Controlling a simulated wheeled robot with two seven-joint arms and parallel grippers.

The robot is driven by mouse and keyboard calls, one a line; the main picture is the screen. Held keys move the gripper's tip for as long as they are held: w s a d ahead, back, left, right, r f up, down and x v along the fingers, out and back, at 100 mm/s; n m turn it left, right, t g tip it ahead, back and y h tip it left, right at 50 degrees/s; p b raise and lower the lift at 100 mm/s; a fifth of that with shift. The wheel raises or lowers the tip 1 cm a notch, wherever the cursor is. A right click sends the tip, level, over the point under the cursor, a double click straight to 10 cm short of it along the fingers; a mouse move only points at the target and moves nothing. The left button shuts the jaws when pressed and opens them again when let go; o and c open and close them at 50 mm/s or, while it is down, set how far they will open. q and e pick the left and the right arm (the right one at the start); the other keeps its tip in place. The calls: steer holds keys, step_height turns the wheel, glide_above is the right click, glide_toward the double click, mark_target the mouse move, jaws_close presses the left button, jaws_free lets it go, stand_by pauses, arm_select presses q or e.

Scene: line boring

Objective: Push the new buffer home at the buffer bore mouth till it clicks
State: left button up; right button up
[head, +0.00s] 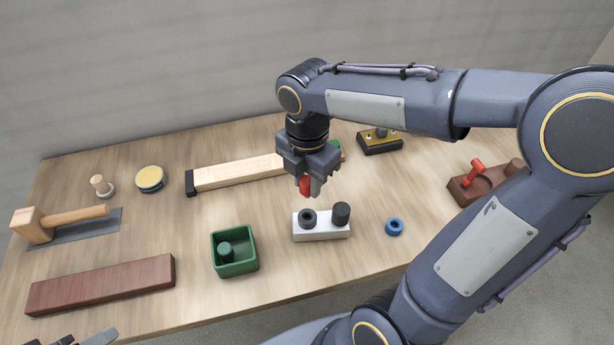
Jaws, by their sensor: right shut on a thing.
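My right gripper (311,186) is shut on a small red piece (305,185), which shows between and below its fingers. It hangs above the table, just behind the white block. I cannot tell whether the red piece is the new buffer. A pale wooden bar (235,173) lies behind, with a black left end; my gripper hides part of its right side, and a green part (334,145) shows beyond. No bore mouth can be made out. Grey finger-like parts at the bottom left edge seem to be my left gripper (85,338), mostly cut off.
A white block (322,233) carries a dark ring and a dark cylinder. A green box (234,265) holds a green peg. A blue ring (394,227), dark red bar (100,287), mallet (70,219), brown block (487,181) and black block (380,143) lie around.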

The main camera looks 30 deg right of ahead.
steer(key=shift+f+b, duration=1.9)
steer(key=shift+f, duration=1.2)
steer(key=shift+f+b, duration=1)
steer(key=shift+f, duration=0.65)
steer(key=o, duration=1.1)
steer(key=shift+r, duration=0.1)
step_height(320, 180, up, 8)
steer(key=p, duration=0.7)
steer(key=shift+p, duration=0.3)
steer(key=shift+s, duration=0.1)
